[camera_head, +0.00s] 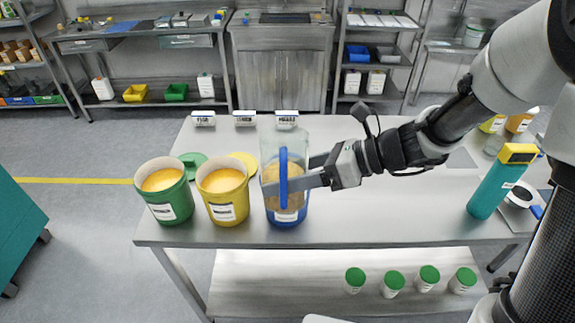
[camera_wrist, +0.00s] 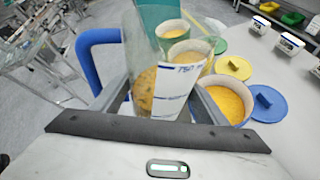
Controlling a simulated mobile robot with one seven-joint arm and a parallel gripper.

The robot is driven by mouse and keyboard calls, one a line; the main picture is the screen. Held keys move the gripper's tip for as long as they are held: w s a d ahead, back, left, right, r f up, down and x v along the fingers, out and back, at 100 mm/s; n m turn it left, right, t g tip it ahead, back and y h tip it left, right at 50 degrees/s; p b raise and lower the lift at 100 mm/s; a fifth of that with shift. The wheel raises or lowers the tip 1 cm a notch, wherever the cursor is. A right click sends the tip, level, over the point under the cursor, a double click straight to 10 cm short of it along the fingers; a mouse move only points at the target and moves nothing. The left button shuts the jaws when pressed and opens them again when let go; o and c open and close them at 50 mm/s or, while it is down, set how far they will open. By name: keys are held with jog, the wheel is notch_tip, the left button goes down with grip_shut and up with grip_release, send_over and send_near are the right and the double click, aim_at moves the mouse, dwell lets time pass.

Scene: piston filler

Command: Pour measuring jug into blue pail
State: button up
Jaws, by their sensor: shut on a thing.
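The clear measuring jug (camera_head: 298,140) has a blue handle and tan grainy contents; it looks about upright. It shows close up in the wrist view (camera_wrist: 143,50), with a white label. My gripper (camera_head: 292,181) is shut on the jug, one finger on each side of its body (camera_wrist: 158,98). The blue pail (camera_head: 287,221) stands on the table and is largely hidden behind the jug in the head view. In the wrist view the blue pail (camera_wrist: 250,105) lies just beyond the jug, open, with orange contents. I cannot tell whether jug and pail touch.
A green pail (camera_head: 170,208) and a yellow pail (camera_head: 230,210), both open and filled orange, stand left of the blue pail. A blue lid (camera_wrist: 269,104) lies beside it. The table's middle right is clear.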

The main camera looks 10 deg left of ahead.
jog(key=shift+f+m+g+p, duration=0.3)
jog(key=shift+f+g+p, duration=0.1)
jog(key=shift+f+p, duration=0.1)
jog(key=shift+w+f+m+g+h+p, duration=0.15)
jog(key=shift+f+m+g+h+p, duration=0.25)
jog(key=shift+f+m+g+p, duration=0.8)
jog(key=shift+w+a+r+m+g+p, duration=0.15)
jog(key=shift+w+r+m+g+p, duration=0.45)
jog(key=shift+m+p, duration=0.4)
jog(key=shift+s+g+p, duration=0.1)
jog(key=shift+g+p, duration=0.2)
jog(key=shift+p, duration=0.15)
jog(key=shift+r+m+g+p, duration=0.1)
jog(key=shift+m+g+p, duration=0.25)
jog(key=shift+p, duration=1.05)
jog(key=shift+r+m+g+p, duration=0.1)
jog(key=shift+m+g+p, duration=0.35)
jog(key=shift+p, duration=0.15)
jog(key=shift+w+a+m+g, duration=0.1)
jog(key=shift+w+m+g, duration=0.4)
jog(key=shift+m, duration=0.3)
jog(key=shift+w+a+r+m+g, duration=0.15)
jog(key=shift+w+m+g, duration=0.25)
jog(key=shift+m, duration=0.2)
jog(key=shift+w+a+r+m+g, duration=0.15)
jog(key=shift+w+m+g, duration=0.2)
jog(key=shift+m, duration=0.25)
